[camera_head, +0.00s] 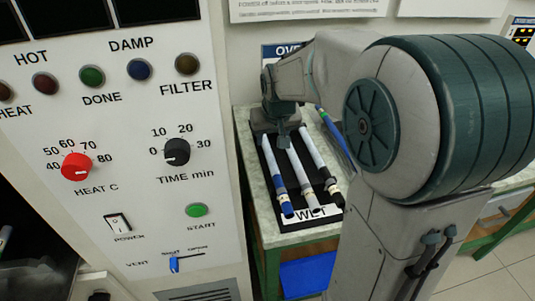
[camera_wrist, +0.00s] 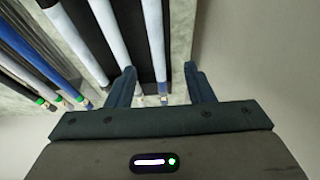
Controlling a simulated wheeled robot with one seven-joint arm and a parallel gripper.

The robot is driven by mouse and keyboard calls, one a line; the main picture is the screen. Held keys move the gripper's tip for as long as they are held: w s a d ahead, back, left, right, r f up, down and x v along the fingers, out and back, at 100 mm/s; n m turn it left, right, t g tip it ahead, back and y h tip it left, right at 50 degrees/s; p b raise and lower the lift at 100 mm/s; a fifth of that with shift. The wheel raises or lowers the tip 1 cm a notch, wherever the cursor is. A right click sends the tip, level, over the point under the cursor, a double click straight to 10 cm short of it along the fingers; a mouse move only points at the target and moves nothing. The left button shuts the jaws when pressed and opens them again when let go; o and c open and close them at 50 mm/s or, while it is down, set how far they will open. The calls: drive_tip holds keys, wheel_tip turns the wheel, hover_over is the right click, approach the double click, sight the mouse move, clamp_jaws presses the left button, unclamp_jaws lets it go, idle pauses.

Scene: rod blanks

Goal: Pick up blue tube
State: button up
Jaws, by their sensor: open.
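In the head view a blue tube (camera_head: 334,138) lies right of the black tray, partly hidden behind my arm. My gripper (camera_wrist: 162,88) is open and empty. Its fingers stand to either side of the end of a pale rod (camera_wrist: 153,40), apart from the blue tubes. In the head view my gripper (camera_head: 283,135) is over the far end of the tray, and its fingertips are hard to make out.
The black tray (camera_head: 267,213), marked WET, holds three pale rods, the left one with a blue end (camera_head: 286,208). It lies on a pale bench (camera_head: 247,165). A tall control panel (camera_head: 120,200) stands close on the left. A blue bin (camera_head: 306,276) is below the bench.

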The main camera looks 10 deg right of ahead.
hover_over(270, 154)
drive_tip(key=s, duration=0.2)
drive_tip(key=f, duration=0.5)
drive_tip(key=shift+s+a+f, duration=0.15)
drive_tip(key=shift+s+a, duration=0.05)
drive_tip(key=shift+a, duration=0.1)
drive_tip(key=shift+d+x, duration=0.15)
drive_tip(key=shift+x, duration=1.1)
drive_tip(key=shift+d+x, duration=0.1)
drive_tip(key=shift+x, duration=1.1)
drive_tip(key=shift+w, duration=0.2)
clamp_jaws()
